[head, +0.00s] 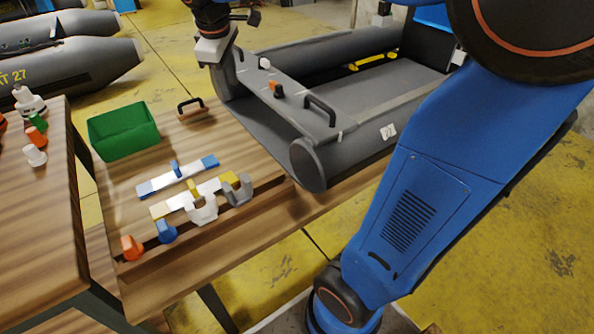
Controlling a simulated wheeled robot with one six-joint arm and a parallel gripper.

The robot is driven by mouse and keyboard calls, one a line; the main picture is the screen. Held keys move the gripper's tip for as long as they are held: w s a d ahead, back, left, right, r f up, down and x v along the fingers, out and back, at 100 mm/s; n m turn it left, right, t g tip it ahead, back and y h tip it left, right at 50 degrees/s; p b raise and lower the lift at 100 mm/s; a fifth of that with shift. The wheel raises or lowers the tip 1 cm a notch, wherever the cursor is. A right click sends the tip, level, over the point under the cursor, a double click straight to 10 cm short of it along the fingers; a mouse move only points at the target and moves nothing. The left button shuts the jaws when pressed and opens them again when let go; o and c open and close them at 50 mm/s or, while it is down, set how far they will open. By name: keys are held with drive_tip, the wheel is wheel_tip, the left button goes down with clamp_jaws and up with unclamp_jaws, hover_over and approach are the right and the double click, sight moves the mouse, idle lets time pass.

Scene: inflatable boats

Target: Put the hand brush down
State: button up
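My gripper (216,50) is at the top, left of centre, pointing down beside the near end of the grey inflatable boat (290,90). Its fingers are small and partly merge with the grey boat behind, so I cannot tell whether they are open or hold anything. No hand brush can be clearly made out in it. A small brown piece with a black arched handle (190,104) sits on the wooden table (235,150), below and left of my gripper and apart from it. It may be the hand brush; its underside is hidden.
A green bin (124,131) stands on the table's left. Blue-and-white (178,176) and yellow-and-white (192,197) strips, grey clips, and orange (131,247) and blue (166,231) pieces lie nearer. A second table (40,215) at left holds small valves.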

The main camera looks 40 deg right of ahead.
drive_tip(key=s+d+f+m+t+y, duration=0.1)
drive_tip(key=s+f+m, duration=0.3)
drive_tip(key=s, duration=0.9)
drive_tip(key=s+d+f+m+y, duration=0.1)
drive_tip(key=s+f+m, duration=0.4)
drive_tip(key=s, duration=0.8)
wheel_tip(320, 180, down, 2)
drive_tip(key=shift+f+t, duration=0.2)
drive_tip(key=shift+t, duration=0.2)
drive_tip(key=shift+o, duration=0.4)
drive_tip(key=shift+d, duration=0.1)
